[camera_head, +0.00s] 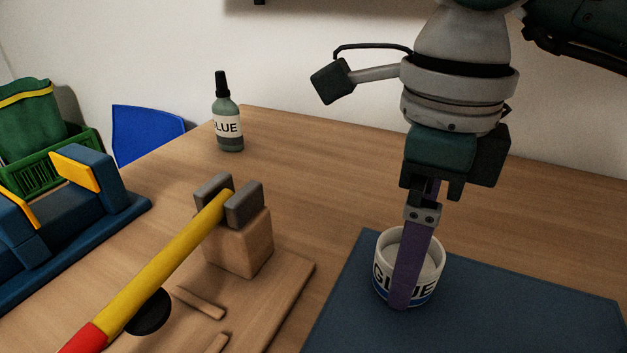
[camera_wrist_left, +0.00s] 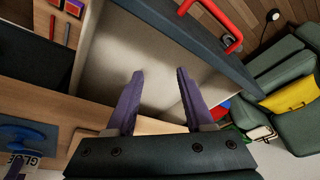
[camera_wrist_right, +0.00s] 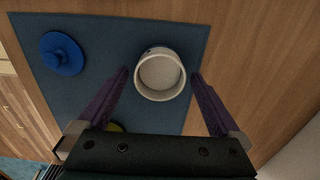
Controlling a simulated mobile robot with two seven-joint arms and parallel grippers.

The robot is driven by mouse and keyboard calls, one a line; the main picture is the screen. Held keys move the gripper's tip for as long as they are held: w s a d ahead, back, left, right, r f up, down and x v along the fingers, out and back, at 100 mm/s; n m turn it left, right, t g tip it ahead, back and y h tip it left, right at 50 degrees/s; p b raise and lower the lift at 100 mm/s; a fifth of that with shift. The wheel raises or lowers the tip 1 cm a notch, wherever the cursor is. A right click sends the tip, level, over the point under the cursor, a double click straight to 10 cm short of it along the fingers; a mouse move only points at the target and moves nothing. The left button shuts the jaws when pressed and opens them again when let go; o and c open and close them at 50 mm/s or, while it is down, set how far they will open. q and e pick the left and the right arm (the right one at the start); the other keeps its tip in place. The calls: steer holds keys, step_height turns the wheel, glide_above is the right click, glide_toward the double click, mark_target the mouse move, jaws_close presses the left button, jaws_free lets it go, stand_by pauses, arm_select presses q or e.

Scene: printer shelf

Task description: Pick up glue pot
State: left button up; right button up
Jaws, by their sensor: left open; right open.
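The glue pot (camera_head: 427,274) is a round white pot with a GLUE label and a blue band, standing upright and open-topped on a dark blue mat (camera_head: 500,309). My right gripper (camera_head: 402,298) points down at it, with one purple finger in front of the pot. In the right wrist view the pot (camera_wrist_right: 160,88) lies between the two spread fingers, with gaps to both. The right gripper is open and holds nothing. My left gripper (camera_wrist_left: 158,73) is open and empty in the left wrist view, outside the head view.
A dark glue bottle (camera_head: 228,127) stands at the back of the table. A wooden block (camera_head: 240,243) with grey jaws and a yellow-red bar (camera_head: 160,265) is left of the mat. A blue knobbed object (camera_wrist_right: 62,53) sits on the mat near the pot.

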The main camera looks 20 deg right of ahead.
step_height(320, 180, down, 2)
steer(key=shift+f, duration=0.1)
steer(key=c, duration=1.5)
